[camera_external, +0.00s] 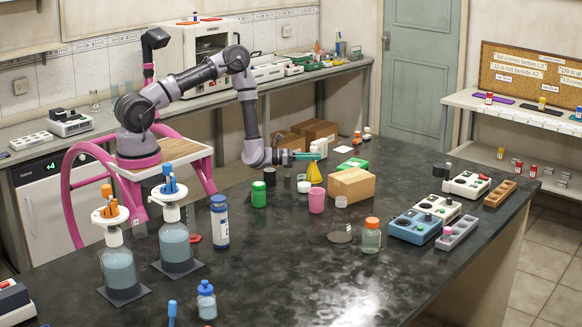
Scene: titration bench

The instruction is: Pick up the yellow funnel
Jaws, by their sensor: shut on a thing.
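The yellow funnel (314,173) is near the middle of the dark bench, wide end down and narrow end up. My gripper (314,156), with teal fingers, comes in from the left and is shut on the funnel's upper end. Whether the funnel touches the bench or hangs slightly above it cannot be told from this view.
A cardboard box (351,186) stands close on the right, and a pink cup (316,200) stands in front. A green jar (258,194) and a black cup (269,176) are to the left. The front centre of the bench is mostly clear.

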